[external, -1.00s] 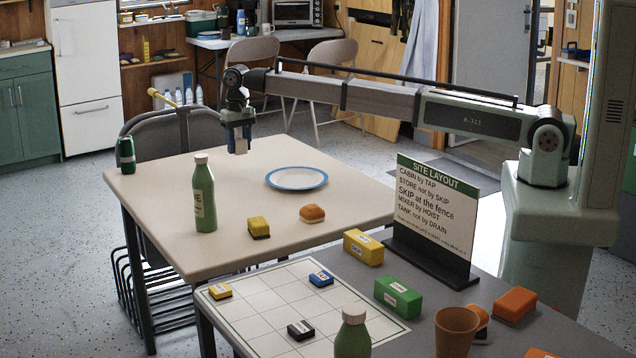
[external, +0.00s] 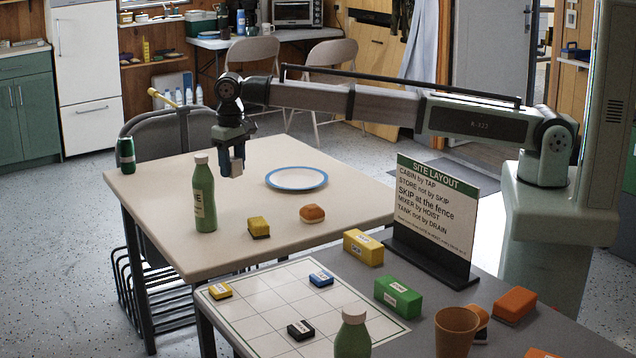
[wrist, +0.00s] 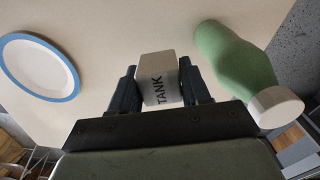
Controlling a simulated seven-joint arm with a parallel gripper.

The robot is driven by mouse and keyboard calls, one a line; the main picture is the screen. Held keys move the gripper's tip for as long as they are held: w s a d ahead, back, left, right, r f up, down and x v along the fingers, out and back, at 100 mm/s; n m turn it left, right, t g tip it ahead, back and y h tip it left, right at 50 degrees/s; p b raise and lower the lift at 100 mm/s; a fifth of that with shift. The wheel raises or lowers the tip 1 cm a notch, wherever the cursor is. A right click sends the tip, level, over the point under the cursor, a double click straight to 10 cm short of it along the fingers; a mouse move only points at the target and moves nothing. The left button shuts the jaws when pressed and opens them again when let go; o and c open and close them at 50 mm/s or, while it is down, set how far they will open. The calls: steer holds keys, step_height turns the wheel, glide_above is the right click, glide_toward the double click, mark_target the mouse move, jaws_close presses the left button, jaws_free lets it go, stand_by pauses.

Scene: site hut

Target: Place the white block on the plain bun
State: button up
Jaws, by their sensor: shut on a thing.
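My gripper (wrist: 160,88) is shut on the white block (wrist: 160,72), which is marked TANK. In the external view, my gripper (external: 232,157) holds the white block (external: 237,169) above the beige table, between the green bottle and the plate. The plain bun (external: 312,214), small and golden brown, sits on the beige table in front of the plate, to the right of and nearer the camera than my gripper. The bun does not show in the wrist view.
A blue-rimmed plate (external: 297,178) lies on the beige table (external: 160,215). A green bottle (external: 204,195) stands left of a yellow sponge (external: 258,227). A green can (external: 126,155) is at the far left. The grey table holds a gridded board, labelled blocks and a sign (external: 436,210).

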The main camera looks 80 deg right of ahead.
steer(key=s+a+r+n, duration=0.1)
steer(key=s+a+n, duration=0.1)
steer(key=s+a, duration=0.55)
steer(key=s+a+r+n, duration=0.1)
steer(key=s+a, duration=0.3)
steer(key=a, duration=0.6)
steer(key=n, duration=1.1)
glide_toward(473, 308)
steer(key=shift+f, duration=3.15)
steer(key=shift+f, duration=0.1)
steer(key=o, duration=1.1)
